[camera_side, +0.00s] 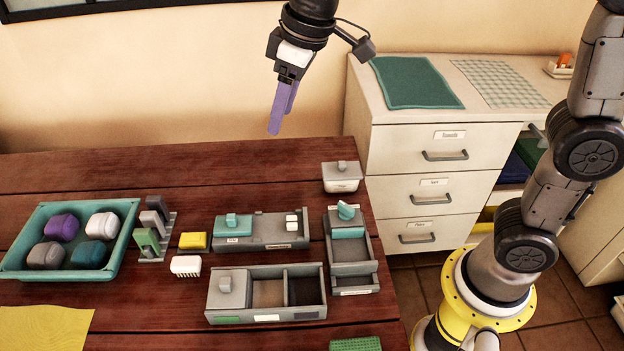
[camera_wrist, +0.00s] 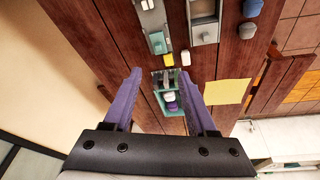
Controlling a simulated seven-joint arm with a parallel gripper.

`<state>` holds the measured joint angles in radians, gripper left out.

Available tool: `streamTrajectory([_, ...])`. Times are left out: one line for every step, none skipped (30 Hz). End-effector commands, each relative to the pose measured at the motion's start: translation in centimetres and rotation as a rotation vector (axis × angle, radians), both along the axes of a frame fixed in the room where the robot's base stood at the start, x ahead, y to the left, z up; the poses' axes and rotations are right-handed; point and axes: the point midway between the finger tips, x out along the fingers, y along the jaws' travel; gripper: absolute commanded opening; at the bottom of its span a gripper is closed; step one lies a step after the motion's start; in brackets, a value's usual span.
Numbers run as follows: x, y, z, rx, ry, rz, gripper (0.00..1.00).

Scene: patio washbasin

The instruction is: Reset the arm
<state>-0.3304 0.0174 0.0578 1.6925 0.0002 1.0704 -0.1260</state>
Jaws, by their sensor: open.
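My gripper (camera_side: 281,108) hangs in the air above the back part of the wooden table (camera_side: 150,170), high over its surface and apart from everything on it. Its two purple fingers point downward in the side view. In the wrist view my gripper (camera_wrist: 166,98) shows its fingers spread wide, with nothing held between them. The table and the things on it lie far below the fingers.
A teal tray (camera_side: 132,213) holds several rounded pieces at the left. Grey divided boxes (camera_side: 240,318) and a yellow block (camera_side: 193,240) stand mid-table. A white drawer cabinet (camera_side: 385,145) stands at the right. The table's back left is clear.

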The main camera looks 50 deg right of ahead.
Motion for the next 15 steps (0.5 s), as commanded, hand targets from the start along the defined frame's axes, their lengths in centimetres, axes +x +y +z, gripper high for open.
streamTrajectory([-1.6, -2.1, 1.2, 0.011, -0.03, -0.043, 0.57])
streamTrajectory([-2.5, -3.0, 1.6, 0.017, -0.043, -0.063, 0.57])
streamTrajectory([-3.7, -4.3, 2.1, 0.023, -0.062, -0.092, 0.57])
streamTrajectory([-4.7, -5.2, 2.4, 0.027, -0.075, -0.114, 0.57])
streamTrajectory([-5.7, -6.0, 2.6, 0.031, -0.088, -0.134, 0.57])
streamTrajectory([-7.1, -7.1, 2.8, 0.036, -0.106, -0.162, 0.57])
streamTrajectory([-8.1, -7.9, 2.8, 0.04, -0.118, -0.185, 0.57])
streamTrajectory([-9.2, -8.6, 2.8, 0.044, -0.13, -0.206, 0.57])
streamTrajectory([-10.6, -9.5, 2.7, 0.048, -0.147, -0.234, 0.57])
streamTrajectory([-11.7, -10.1, 2.5, 0.051, -0.158, -0.255, 0.57])
streamTrajectory([-12.8, -10.6, 2.2, 0.055, -0.168, -0.277, 0.57])
streamTrajectory([-14.2, -11.3, 1.7, 0.058, -0.182, -0.303, 0.57])
streamTrajectory([-15.2, -11.7, 1.2, 0.061, -0.191, -0.322, 0.57])
streamTrajectory([-16.2, -12.1, 0.7, 0.062, -0.2, -0.341, 0.57])
streamTrajectory([-17.4, -12.5, 0.0, 0.066, -0.209, -0.364, 0.57])
